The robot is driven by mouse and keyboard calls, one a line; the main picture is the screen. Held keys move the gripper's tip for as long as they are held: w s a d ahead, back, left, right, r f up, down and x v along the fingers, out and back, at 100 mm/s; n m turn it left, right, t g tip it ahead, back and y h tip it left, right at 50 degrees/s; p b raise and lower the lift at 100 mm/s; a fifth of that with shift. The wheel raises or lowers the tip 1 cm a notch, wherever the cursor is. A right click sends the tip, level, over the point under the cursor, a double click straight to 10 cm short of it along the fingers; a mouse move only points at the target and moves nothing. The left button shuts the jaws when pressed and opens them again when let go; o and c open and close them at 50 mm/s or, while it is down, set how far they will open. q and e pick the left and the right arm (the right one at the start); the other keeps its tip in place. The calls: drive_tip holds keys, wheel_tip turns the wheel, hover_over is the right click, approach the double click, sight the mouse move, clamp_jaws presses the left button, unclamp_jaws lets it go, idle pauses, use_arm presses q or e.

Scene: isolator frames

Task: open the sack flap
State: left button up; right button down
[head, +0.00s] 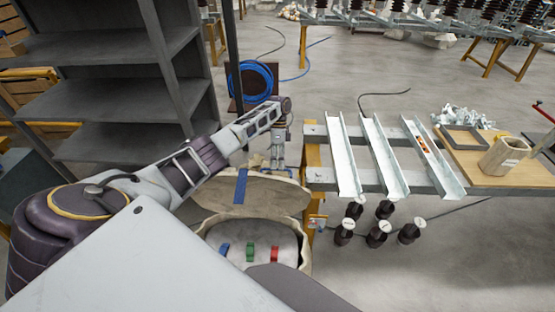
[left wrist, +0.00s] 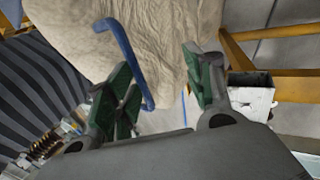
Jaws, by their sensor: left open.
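The sack (head: 211,232) is beige and stands low in front of me in the head view. Its flap (head: 275,197) is folded up and back on the far side, and the mouth shows a pale inside with blue, green and red pieces. A blue strap (head: 240,186) is on the flap; a blue strap also shows in the left wrist view (left wrist: 123,52), beside the left-hand finger, against beige cloth (left wrist: 165,30). My left gripper (left wrist: 157,65) is open, with green pads apart and nothing between them. My right gripper is not in view.
A grey shelf unit (head: 120,100) stands at the left. A workbench (head: 500,165) with metal channels (head: 383,155) is close on the right of the sack. Dark insulators (head: 378,235) stand on the floor below it. A blue cable coil (head: 250,80) is behind my arm.

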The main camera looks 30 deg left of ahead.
use_arm(q)
drive_tip(key=shift+o, duration=0.6)
drive_tip(key=shift+s+d+f, duration=0.15)
drive_tip(key=shift+f, duration=0.45)
drive_tip(key=shift+w+r, duration=0.3)
drive_tip(key=shift+r, duration=0.25)
drive_tip(key=shift+c, duration=0.8)
drive_tip(key=v, duration=1.1)
drive_tip(key=shift+a+r, duration=0.3)
drive_tip(key=shift+r, duration=0.05)
drive_tip(key=shift+d+f, duration=0.1)
